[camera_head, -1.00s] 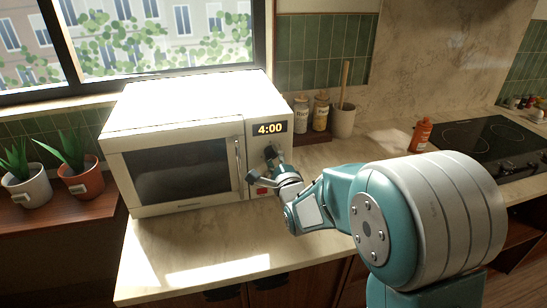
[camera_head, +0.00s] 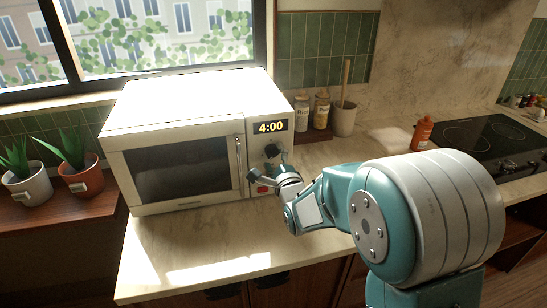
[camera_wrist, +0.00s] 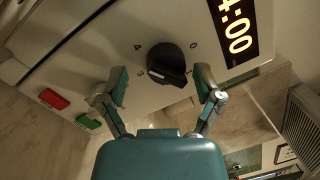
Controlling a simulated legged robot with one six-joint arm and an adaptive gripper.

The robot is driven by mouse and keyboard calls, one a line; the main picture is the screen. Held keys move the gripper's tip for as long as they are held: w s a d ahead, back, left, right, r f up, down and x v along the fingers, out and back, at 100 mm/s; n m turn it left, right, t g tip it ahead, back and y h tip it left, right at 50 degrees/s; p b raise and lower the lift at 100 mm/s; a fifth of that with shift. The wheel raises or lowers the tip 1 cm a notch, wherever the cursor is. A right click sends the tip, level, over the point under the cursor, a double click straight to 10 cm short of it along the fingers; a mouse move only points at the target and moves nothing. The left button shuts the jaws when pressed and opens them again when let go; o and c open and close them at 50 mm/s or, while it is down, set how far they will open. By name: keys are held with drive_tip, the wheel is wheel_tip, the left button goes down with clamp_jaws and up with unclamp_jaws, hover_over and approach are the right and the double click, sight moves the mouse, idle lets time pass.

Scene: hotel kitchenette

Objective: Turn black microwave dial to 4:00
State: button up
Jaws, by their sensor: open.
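The white microwave (camera_head: 190,105) stands on the counter, its door shut. Its display (camera_head: 270,127) reads 4:00 and is partly seen in the wrist view (camera_wrist: 234,28). The black dial (camera_wrist: 168,64) is on the control panel with printed numbers around it; its raised grip is tilted. My gripper (camera_wrist: 163,84) is open, with one finger on either side of the dial. Both fingers appear apart from it. In the head view my gripper (camera_head: 263,162) is at the panel below the display, and the dial is hard to make out among the fingers.
A red button (camera_wrist: 53,99) and a green button (camera_wrist: 88,123) are close to one finger. Two jars (camera_head: 311,111) and a utensil crock (camera_head: 343,119) stand right of the microwave. An orange bottle (camera_head: 422,133) is near the cooktop (camera_head: 480,143). The counter front is clear.

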drive_tip(key=v, duration=1.2)
drive_tip(key=s+d+r+n+g+h, duration=0.2)
drive_tip(key=s+d+n+g+h, duration=0.35)
drive_tip(key=d+n, duration=0.4)
drive_tip(key=s+d+n+g+h, duration=0.1)
drive_tip(key=s+d+n+g, duration=0.2)
drive_tip(key=s, duration=1.4)
drive_tip(key=n+g, duration=0.4)
drive_tip(key=n, duration=0.3)
drive_tip(key=shift+r, duration=0.4)
